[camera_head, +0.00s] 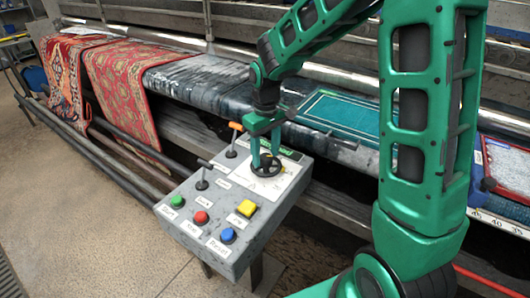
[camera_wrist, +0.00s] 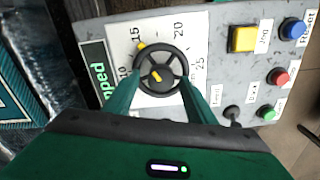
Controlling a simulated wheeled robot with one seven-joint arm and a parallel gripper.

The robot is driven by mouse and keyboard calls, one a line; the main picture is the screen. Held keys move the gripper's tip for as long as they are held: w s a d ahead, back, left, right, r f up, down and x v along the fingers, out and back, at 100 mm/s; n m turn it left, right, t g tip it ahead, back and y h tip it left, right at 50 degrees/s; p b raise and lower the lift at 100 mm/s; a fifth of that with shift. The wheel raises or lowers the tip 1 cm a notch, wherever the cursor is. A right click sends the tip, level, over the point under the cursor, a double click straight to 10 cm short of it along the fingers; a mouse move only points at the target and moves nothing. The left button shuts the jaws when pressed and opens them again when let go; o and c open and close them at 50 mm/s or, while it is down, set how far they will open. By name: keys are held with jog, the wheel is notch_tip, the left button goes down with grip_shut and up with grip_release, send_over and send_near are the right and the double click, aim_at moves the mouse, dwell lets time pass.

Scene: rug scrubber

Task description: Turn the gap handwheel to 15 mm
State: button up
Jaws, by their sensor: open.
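The gap handwheel (camera_head: 267,169) is a small black spoked wheel on a white dial plate (camera_head: 285,178) on the grey control panel. In the wrist view the handwheel (camera_wrist: 162,62) shows a yellow mark at its upper left rim, close beside the 15 label, and another yellow mark near the hub. The dial labels 10, 15, 20 and 25 are visible around it. My gripper (camera_head: 265,153) is over the wheel. In the wrist view my open gripper (camera_wrist: 160,82) has one green finger at each side of the wheel; whether they touch the rim is unclear.
Green (camera_head: 177,201), red (camera_head: 201,217), blue (camera_head: 228,236) and yellow (camera_head: 247,208) buttons sit on the panel near the wheel. A black lever (camera_head: 202,180) and an orange-handled lever (camera_head: 234,137) stand left of it. Rugs (camera_head: 120,85) hang over the machine behind.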

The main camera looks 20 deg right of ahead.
aim_at(266, 155)
notch_tip(266, 155, up, 11)
jog(key=shift+f, duration=0.2)
dwell(0.6)
jog(key=s+d+m, duration=0.5)
jog(key=s+d, duration=0.3)
jog(key=s, duration=0.7)
jog(key=s+d+f+m, duration=0.1)
jog(key=s+d+m, duration=0.4)
jog(key=s+d, duration=0.4)
jog(key=s, duration=0.6)
jog(key=shift+s+d+f+m, duration=0.25)
jog(key=shift+m, duration=0.05)
jog(key=c, duration=0.5)
jog(key=shift+d, duration=0.1)
